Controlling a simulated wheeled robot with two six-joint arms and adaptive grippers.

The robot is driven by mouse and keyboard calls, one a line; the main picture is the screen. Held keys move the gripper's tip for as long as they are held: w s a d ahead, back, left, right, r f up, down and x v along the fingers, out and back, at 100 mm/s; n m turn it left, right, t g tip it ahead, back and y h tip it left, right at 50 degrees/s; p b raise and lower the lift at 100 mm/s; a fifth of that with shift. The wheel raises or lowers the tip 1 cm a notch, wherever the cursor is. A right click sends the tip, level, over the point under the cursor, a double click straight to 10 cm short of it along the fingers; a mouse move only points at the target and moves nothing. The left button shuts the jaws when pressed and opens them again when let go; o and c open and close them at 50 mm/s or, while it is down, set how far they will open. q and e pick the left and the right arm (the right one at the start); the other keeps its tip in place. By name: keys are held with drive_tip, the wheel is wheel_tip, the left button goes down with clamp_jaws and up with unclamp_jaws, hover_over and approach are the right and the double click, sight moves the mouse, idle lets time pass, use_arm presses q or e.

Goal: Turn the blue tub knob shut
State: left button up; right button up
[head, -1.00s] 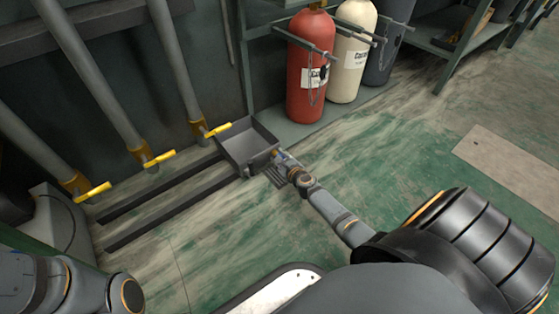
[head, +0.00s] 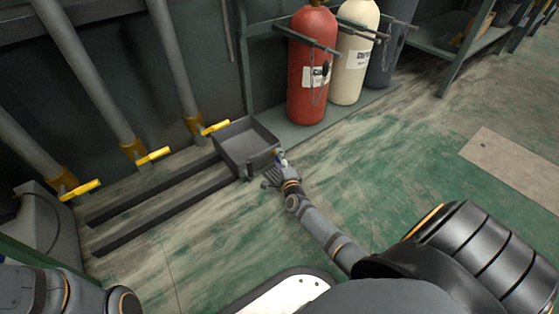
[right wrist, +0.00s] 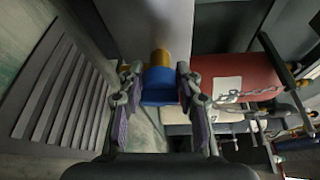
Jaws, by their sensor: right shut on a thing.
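The grey tub (head: 222,150) sits on the floor by the wall in the head view. Its blue knob (head: 281,156) is at the tub's near right side, small and partly covered by my right gripper (head: 276,170). In the right wrist view the blue knob (right wrist: 160,84) sits on a brass-coloured stem (right wrist: 160,57) in front of the tub's grey wall. The fingers of my right gripper (right wrist: 158,100) are on either side of the knob, shut on it. My left arm shows at the lower left of the head view, but its gripper is out of frame.
Red (head: 312,60) and cream (head: 355,55) gas cylinders stand on a rack behind the tub. Yellow-handled valves (head: 153,155) on pipes line the wall at left. Two dark rails (head: 150,185) run left from the tub. Open green floor lies to the right.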

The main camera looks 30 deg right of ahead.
drive_tip(key=shift+f+n+t, duration=0.1)
drive_tip(key=shift+n+t, duration=0.2)
drive_tip(key=shift+n, duration=0.4)
drive_tip(key=o, duration=1.2)
drive_tip(key=shift+c, duration=0.2)
drive_tip(key=v, duration=0.7)
drive_tip(key=shift+s+a, duration=0.1)
drive_tip(key=shift+s, duration=0.15)
